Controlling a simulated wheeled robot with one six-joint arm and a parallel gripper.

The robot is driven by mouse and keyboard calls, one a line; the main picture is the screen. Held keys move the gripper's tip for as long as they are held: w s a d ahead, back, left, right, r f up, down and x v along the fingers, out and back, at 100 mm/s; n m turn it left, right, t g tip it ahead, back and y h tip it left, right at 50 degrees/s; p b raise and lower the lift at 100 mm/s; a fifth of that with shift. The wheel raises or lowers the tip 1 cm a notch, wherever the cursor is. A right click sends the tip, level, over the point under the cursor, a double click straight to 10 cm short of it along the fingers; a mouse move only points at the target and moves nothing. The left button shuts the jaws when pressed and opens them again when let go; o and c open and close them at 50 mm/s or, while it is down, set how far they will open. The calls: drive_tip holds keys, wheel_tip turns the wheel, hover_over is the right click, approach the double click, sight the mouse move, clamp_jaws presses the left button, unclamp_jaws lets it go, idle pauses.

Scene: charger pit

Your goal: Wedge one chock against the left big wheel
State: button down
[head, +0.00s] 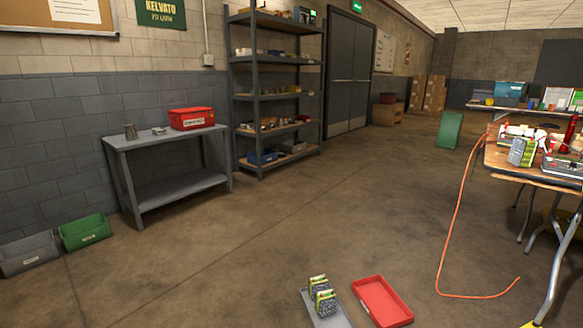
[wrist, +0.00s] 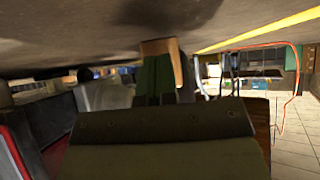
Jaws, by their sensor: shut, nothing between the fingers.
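I cannot make out a chock or a big wheel in either view. My gripper shows in the wrist view (wrist: 163,75). Its fingers look shut with nothing between them, above a dark olive block that fills the lower middle. The wrist picture appears upside down, with floor along the top. My gripper does not show in the head view, so I cannot tell where it is relative to any wheel.
A grey plate (head: 334,321) with speckled green-and-yellow packs (head: 322,294) and a red tray (head: 383,301) are low in front. A grey bench (head: 165,140) and shelf (head: 280,85) line the wall. An orange cable (head: 452,235) hangs from the right table. The middle floor is clear.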

drive_tip(key=shift+w+d, duration=0.15)
drive_tip(key=shift+d, duration=0.4)
drive_tip(key=shift+w+d, duration=0.15)
drive_tip(key=shift+d, duration=0.35)
idle(0.4)
drive_tip(key=shift+p+v, duration=1.25)
drive_tip(key=shift+v, duration=0.25)
drive_tip(key=shift+s+a+r+p, duration=0.15)
drive_tip(key=shift+a+p, duration=0.2)
drive_tip(key=shift+a, duration=0.1)
drive_tip(key=shift+s+a+r+p, duration=0.2)
drive_tip(key=shift+a+p, duration=0.1)
drive_tip(key=shift+a, duration=0.15)
drive_tip(key=shift+s+a+r+p, duration=0.1)
drive_tip(key=shift+a+r+p, duration=0.05)
drive_tip(key=shift+a+p, duration=0.25)
